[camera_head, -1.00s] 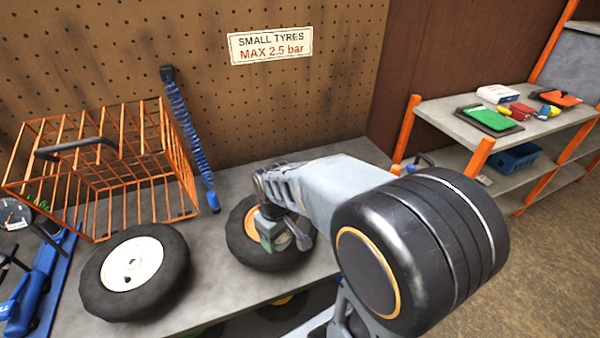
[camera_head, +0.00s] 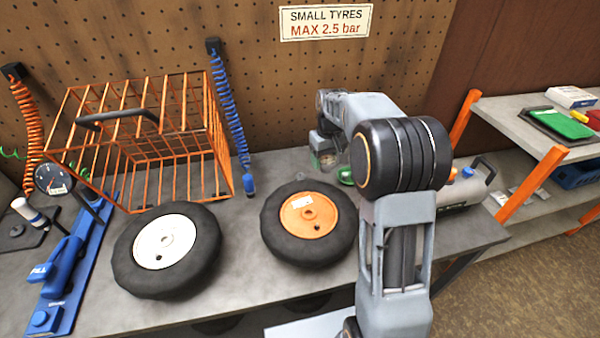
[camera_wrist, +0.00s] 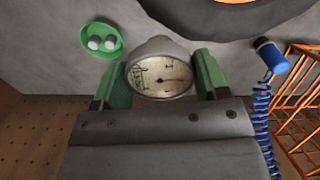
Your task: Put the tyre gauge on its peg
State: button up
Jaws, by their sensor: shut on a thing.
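My gripper (camera_wrist: 160,85) has its green jaws closed on the round tyre gauge (camera_wrist: 160,78), which has a grey rim and a pale dial with a red needle. In the wrist view the dial faces the camera. In the head view my gripper (camera_head: 328,155) is low over the back of the bench, near the pegboard (camera_head: 150,35) and right of the blue coiled hose. My arm hides most of the gauge there. I cannot make out the peg in either view.
A green dish (camera_wrist: 102,40) holding two pale caps sits beside the gripper. The orange-hubbed tyre (camera_head: 308,222) and white-hubbed tyre (camera_head: 166,250) lie in front. An orange wire basket (camera_head: 150,140) and blue hose (camera_head: 228,110) stand left. A grey canister (camera_head: 465,188) stands right.

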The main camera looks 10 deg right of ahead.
jog(key=w+a+f+p, duration=0.1)
jog(key=w+f, duration=0.2)
jog(key=w+a+f+p, duration=0.1)
jog(key=w+a+f, duration=0.1)
jog(key=w, duration=0.2)
jog(key=w+a+f+p, duration=0.1)
jog(key=w+a+f, duration=0.1)
jog(key=w+f, duration=0.1)
jog(key=shift+w+f, duration=0.3)
jog(key=shift+w, duration=0.25)
jog(key=shift+w+f, duration=0.25)
jog(key=shift+f, duration=0.35)
jog(key=shift+f+p, duration=0.3)
jog(key=shift+f, duration=1)
jog(key=shift+f, duration=0.2)
jog(key=o, duration=1)
jog(key=shift+o, duration=0.2)
jog(key=shift+r, duration=0.15)
